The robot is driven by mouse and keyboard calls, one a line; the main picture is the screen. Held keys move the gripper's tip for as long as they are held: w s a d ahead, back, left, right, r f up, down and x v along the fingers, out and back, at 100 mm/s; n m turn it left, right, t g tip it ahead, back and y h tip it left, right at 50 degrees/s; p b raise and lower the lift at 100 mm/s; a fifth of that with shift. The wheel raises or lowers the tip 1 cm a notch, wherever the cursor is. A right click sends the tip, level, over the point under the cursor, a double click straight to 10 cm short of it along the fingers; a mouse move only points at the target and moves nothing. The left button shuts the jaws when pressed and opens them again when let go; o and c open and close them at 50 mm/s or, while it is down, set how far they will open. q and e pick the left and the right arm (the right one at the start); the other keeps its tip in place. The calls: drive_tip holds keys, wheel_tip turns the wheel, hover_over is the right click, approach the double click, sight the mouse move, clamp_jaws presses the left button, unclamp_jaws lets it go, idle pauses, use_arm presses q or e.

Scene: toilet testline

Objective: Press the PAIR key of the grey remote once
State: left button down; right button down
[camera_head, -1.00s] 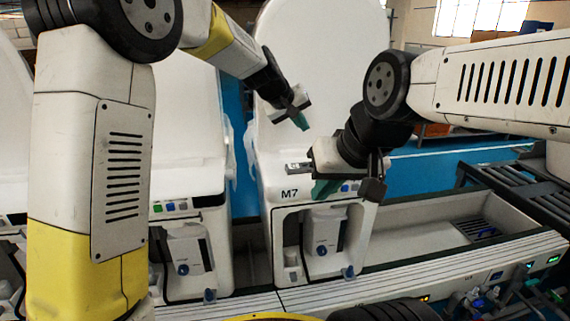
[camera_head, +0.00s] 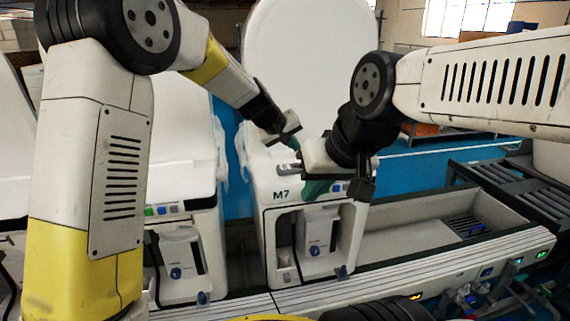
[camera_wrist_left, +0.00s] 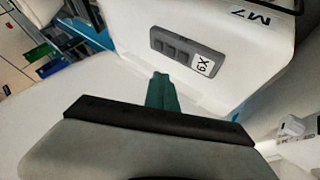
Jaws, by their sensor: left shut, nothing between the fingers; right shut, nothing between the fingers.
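The grey remote (camera_wrist_left: 185,50) lies on the white top of the unit marked M7 in the left wrist view. It has a row of dark square keys and a white label reading X9 at one end. The key markings are too small to read. It shows small in the head view (camera_head: 286,169). My left gripper (camera_head: 297,144) is shut and empty just above the remote. Its green fingertips (camera_wrist_left: 162,92) show below the remote in the wrist view, apparently apart from it. My right gripper (camera_head: 317,190) is shut and empty at the unit's front edge, right of the remote.
The raised white lid (camera_head: 312,75) stands behind the remote. The M7 front panel (camera_head: 318,235) has an open bay with a dispenser. Another white unit (camera_head: 175,215) stands at left. A grey trough (camera_head: 420,230) and dark rack (camera_head: 520,190) lie at right.

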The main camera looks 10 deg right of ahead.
sight(294, 165)
use_arm(q)
drive_tip(key=shift+f, duration=1.4)
drive_tip(key=shift+f, duration=0.1)
idle(0.9)
drive_tip(key=shift+f, duration=0.3)
drive_tip(key=shift+f, duration=0.45)
idle(0.8)
drive_tip(key=shift+r, duration=0.85)
drive_tip(key=shift+r, duration=0.1)
drive_tip(key=shift+r, duration=2.4)
